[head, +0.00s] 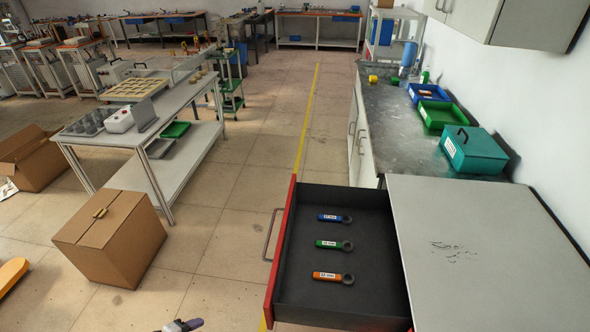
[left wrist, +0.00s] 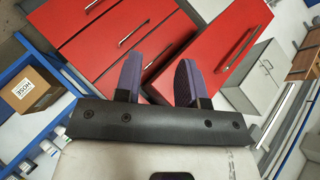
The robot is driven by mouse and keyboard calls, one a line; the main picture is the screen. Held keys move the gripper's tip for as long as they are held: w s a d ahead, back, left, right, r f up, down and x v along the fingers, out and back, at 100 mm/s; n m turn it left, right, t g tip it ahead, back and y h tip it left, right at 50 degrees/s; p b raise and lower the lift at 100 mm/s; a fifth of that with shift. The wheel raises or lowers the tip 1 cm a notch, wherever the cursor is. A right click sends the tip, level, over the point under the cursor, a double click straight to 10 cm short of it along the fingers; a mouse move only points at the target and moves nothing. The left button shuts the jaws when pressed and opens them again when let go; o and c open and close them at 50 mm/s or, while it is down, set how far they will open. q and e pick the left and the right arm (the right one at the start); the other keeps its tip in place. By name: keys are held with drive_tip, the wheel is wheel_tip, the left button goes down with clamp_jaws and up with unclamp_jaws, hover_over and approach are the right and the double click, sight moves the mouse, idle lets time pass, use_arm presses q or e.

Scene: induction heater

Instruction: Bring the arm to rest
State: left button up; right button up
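My left gripper (left wrist: 157,82) shows in the left wrist view with its two purple fingers apart and nothing between them. Red drawer fronts (left wrist: 120,28) lie beyond the fingers. In the head view, a gripper part with a purple tip (head: 182,325) just enters at the bottom edge, left of the open drawer; most of that arm is out of the picture. My right gripper is in neither view.
An open red-fronted drawer (head: 378,250) holds blue (head: 335,218), green (head: 335,245) and orange (head: 333,277) ring-ended tools. A closed cardboard box (head: 112,238) stands on the floor at left. A teal case (head: 472,150) sits on the right counter. The middle floor is clear.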

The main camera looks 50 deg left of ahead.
use_arm(q)
drive_tip(key=s+d+r+n+g+y, duration=0.25)
drive_tip(key=s+d+n+g, duration=0.25)
drive_tip(key=d+n+g, duration=0.5)
drive_tip(key=w+d+r+t+h, duration=0.1)
drive_tip(key=w+d+r+h, duration=0.1)
drive_tip(key=w+d+r, duration=0.5)
drive_tip(key=w+d+r+h, duration=0.2)
drive_tip(key=w+d+r, duration=0.15)
drive_tip(key=d, duration=0.55)
wheel_tip(320, 180, up, 30)
drive_tip(key=p, duration=2.9)
drive_tip(key=shift+w+r, duration=0.25)
drive_tip(key=shift+w, duration=0.05)
